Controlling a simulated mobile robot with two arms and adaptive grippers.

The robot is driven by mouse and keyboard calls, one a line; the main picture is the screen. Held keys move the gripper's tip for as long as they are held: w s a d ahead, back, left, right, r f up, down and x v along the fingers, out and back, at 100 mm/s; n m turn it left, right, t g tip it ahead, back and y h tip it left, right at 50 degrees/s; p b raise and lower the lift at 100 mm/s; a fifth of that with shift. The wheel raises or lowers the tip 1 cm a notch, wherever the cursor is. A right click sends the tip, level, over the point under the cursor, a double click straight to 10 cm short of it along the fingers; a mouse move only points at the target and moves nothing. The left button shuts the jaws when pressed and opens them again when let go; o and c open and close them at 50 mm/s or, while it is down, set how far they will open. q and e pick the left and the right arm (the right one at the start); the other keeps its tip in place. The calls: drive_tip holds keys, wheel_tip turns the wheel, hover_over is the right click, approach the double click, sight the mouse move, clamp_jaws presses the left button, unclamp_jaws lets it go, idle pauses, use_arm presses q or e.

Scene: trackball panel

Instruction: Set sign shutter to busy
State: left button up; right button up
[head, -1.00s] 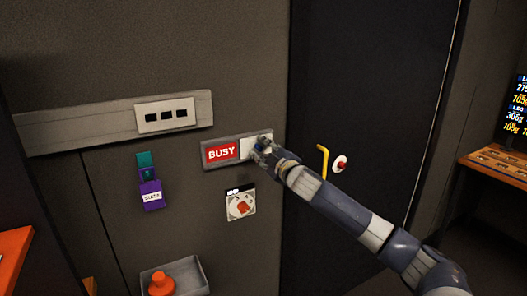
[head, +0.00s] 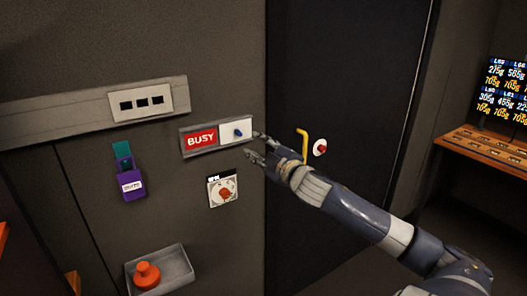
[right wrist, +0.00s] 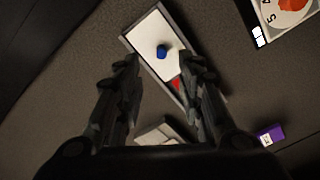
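The sign (head: 217,138) is a grey frame on the wall. Its red BUSY panel (head: 201,140) shows at the left. The white shutter (head: 235,131) with a blue knob (head: 239,133) covers the right end. My right gripper (head: 256,144) is open and empty, just right of the sign and apart from the knob. In the right wrist view the blue knob (right wrist: 162,51) stands beyond the spread fingers (right wrist: 158,75), with a bit of red (right wrist: 176,84) near the right finger. My left gripper is not in view.
Below the sign is a dial with a red knob (head: 225,193). A purple holder (head: 132,186) hangs at the left. A grey tray (head: 178,264) holds an orange knob-shaped object (head: 146,275). A dark door with a yellow handle (head: 303,145) is behind my right arm.

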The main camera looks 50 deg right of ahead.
drive_tip(key=shift+v, duration=1.2)
drive_tip(key=s+d+f+m+g, duration=0.1)
drive_tip(key=d+f+g, duration=0.15)
drive_tip(key=f, duration=0.55)
drive_tip(key=s+d+f+m+g+h, duration=0.1)
drive_tip(key=s+d+f+m, duration=0.15)
drive_tip(key=f, duration=0.65)
drive_tip(key=d+f+m+g, duration=0.1)
drive_tip(key=d+f, duration=0.2)
drive_tip(key=f, duration=0.5)
drive_tip(key=s+a+f+m+g, duration=0.15)
drive_tip(key=s+f, duration=0.25)
drive_tip(key=f, duration=0.4)
drive_tip(key=s+a+f+n+g, duration=0.1)
drive_tip(key=s+f+g, duration=0.15)
drive_tip(key=f, duration=0.55)
drive_tip(key=s+a+f+m+g, duration=0.15)
drive_tip(key=s+f, duration=0.25)
drive_tip(key=f, duration=0.4)
drive_tip(key=s+a+f+g+y, duration=0.3)
drive_tip(key=s+a+f, duration=1.05)
drive_tip(key=f, duration=0.35)
drive_tip(key=s+a+f+g+y, duration=0.1)
drive_tip(key=s+a+f, duration=0.4)
drive_tip(key=s+a, duration=0.4)
drive_tip(key=s+a+f+g+y, duration=0.1)
drive_tip(key=s+a+f, duration=0.4)
drive_tip(key=s+a, duration=0.5)
drive_tip(key=shift+s+g, duration=0.3)
drive_tip(key=shift+g, duration=0.4)
